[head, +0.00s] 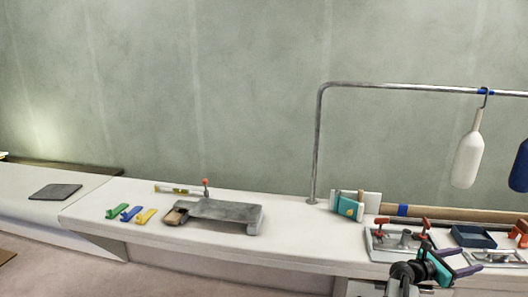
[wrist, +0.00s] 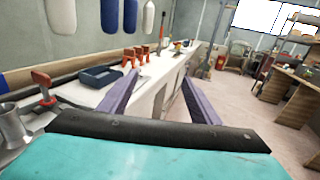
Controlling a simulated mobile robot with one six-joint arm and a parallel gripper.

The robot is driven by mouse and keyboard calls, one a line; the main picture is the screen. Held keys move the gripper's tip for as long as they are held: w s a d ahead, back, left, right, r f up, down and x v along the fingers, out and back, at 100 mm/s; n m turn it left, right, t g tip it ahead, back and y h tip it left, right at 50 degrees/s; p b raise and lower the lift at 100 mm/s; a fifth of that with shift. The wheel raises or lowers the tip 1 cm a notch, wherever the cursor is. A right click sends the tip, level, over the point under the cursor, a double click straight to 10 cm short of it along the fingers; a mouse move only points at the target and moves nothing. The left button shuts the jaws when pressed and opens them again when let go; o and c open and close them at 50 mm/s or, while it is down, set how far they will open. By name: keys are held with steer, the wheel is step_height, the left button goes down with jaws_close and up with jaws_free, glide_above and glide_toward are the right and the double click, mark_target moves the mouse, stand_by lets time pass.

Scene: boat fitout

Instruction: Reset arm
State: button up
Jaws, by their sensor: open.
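My gripper (head: 450,264) is at the lower right in the head view, above the front edge of the white bench (head: 290,240). Its two purple fingers point to the right and stand apart. In the wrist view my gripper (wrist: 160,100) shows the fingers spread with nothing between them. Beyond the fingers, the bench (wrist: 150,98) runs away into the room. My arm is partly cut off by the bottom of the head view.
Metal plates with red-handled clamps (head: 382,240) lie close beside my gripper. A dark blue tray (head: 473,236) and orange pieces (wrist: 128,54) stand behind. White (head: 467,158) and blue fenders hang from a rail (head: 318,140). The wrist view shows open floor (wrist: 235,100) at right.

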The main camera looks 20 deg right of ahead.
steer(key=w+a+f+n+t+y+b, duration=0.2)
steer(key=w+a+f+n+t, duration=0.25)
steer(key=w+a+f, duration=1.05)
steer(key=w+a+f+m+y, duration=0.2)
steer(key=a+f+y, duration=0.1)
steer(key=a+f, duration=1.45)
steer(key=s+a+f+m+g+y+b, duration=0.1)
steer(key=s+a+f+m+y, duration=0.15)
steer(key=s+a+f, duration=0.5)
steer(key=s+a+f+m+g+y+b, duration=0.1)
steer(key=s+a+f+m+g+y, duration=0.2)
steer(key=a+f, duration=0.75)
steer(key=s+a+m+g+y, duration=0.1)
steer(key=s+a+m+y, duration=0.2)
steer(key=s+a+m, duration=0.3)
steer(key=s+a+f+m+g+y, duration=0.1)
steer(key=s+a+m+y, duration=0.3)
steer(key=a, duration=0.9)
steer(key=s+m, duration=0.3)
steer(key=shift+s+a, duration=0.2)
steer(key=shift+s, duration=0.2)
